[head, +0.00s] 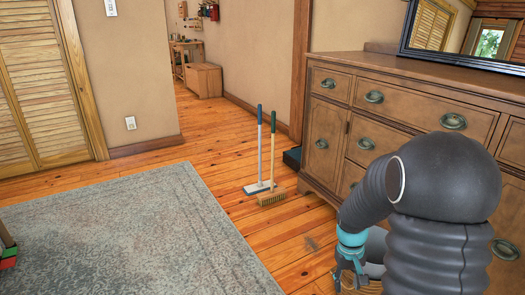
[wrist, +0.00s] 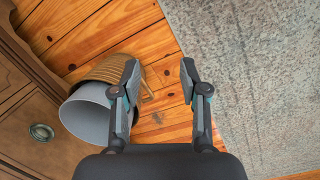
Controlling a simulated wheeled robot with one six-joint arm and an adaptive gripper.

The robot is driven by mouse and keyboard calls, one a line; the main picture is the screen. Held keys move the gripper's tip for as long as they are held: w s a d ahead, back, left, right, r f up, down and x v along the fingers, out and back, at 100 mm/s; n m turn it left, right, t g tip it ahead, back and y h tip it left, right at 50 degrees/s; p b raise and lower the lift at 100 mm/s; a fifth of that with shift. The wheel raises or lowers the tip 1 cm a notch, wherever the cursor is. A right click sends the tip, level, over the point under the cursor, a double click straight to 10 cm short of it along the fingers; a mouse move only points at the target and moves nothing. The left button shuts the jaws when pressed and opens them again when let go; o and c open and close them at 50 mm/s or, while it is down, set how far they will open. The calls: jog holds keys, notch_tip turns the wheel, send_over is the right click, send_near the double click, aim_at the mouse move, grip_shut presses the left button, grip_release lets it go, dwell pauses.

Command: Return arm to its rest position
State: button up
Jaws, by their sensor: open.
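My gripper (wrist: 157,78) is open and empty in the wrist view, its two fingers apart above the wooden floor. In the head view my gripper (head: 349,275) hangs at the lower right, below my dark arm (head: 440,190), close to the front of the wooden dresser. In the head view the bin (head: 376,245) is mostly hidden behind my arm.
The dresser (head: 335,85) with a mirror (head: 470,35) stands on the right. A blue-handled mop (head: 259,150) and a broom (head: 273,160) stand on the floor ahead. A grey rug (head: 130,235) covers the left. Bare floor (head: 215,165) leads to a doorway and a wooden chest (head: 204,80).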

jog(key=s+a+r+t, duration=0.3)
jog(key=s+r, duration=0.6)
jog(key=r, duration=0.3)
jog(key=s+a+r+t+p, duration=0.1)
jog(key=s+a+r+t, duration=0.2)
jog(key=s+r, duration=0.7)
notch_tip(320, 180, up, 2)
jog(key=shift+a+m+t+y, duration=0.4)
jog(key=shift+a, duration=0.6)
